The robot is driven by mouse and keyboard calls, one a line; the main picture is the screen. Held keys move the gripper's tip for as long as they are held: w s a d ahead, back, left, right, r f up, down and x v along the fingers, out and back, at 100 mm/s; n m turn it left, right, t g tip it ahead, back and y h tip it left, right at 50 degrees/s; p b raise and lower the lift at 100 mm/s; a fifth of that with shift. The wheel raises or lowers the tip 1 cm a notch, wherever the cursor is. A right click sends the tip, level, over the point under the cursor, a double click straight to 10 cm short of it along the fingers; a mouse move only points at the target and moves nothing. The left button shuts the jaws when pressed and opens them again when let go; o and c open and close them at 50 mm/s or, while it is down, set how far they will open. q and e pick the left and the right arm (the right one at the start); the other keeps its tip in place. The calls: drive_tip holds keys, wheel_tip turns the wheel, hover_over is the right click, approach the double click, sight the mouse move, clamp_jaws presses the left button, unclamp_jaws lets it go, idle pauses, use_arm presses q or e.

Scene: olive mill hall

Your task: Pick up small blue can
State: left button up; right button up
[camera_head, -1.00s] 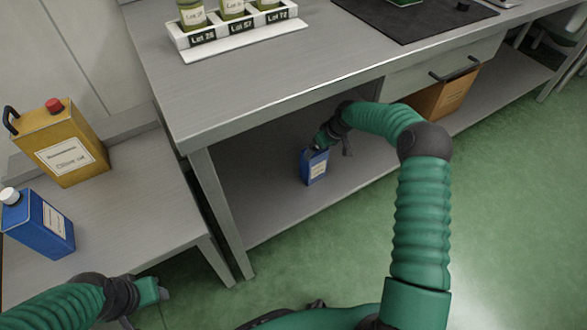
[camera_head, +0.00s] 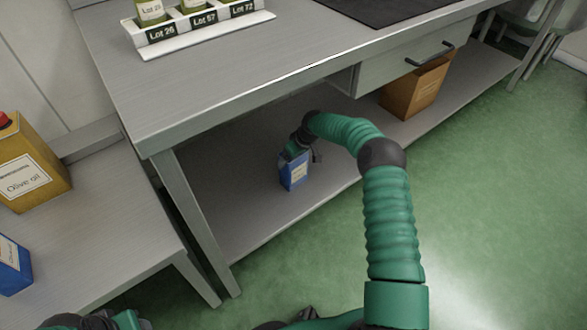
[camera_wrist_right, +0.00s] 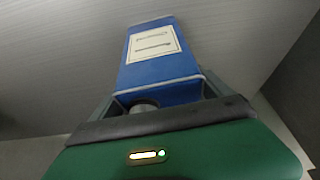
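The small blue can (camera_head: 294,171) with a white label is at the lower shelf under the workbench. It fills the middle of the right wrist view (camera_wrist_right: 160,68), with a grey cap close to the palm. My right gripper (camera_head: 297,152) reaches down to the can's top. In the wrist view its fingers (camera_wrist_right: 160,92) lie against both sides of the can's top end, with no clear gap. Whether the can's base touches the shelf cannot be told. My left gripper (camera_head: 128,320) is at the bottom left edge, mostly cut off and away from the can.
The lower shelf (camera_head: 335,185) is bare around the can; a cardboard box (camera_head: 412,92) stands farther right. The workbench (camera_head: 230,85) overhangs it, with a leg (camera_head: 187,225) at left. A larger blue can (camera_head: 12,268) and an olive oil can (camera_head: 28,165) stand on the left bench.

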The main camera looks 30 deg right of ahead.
drive_tip(key=c, duration=1.2)
drive_tip(key=shift+r, duration=0.1)
drive_tip(key=shift+c, duration=0.8)
drive_tip(key=shift+r, duration=0.1)
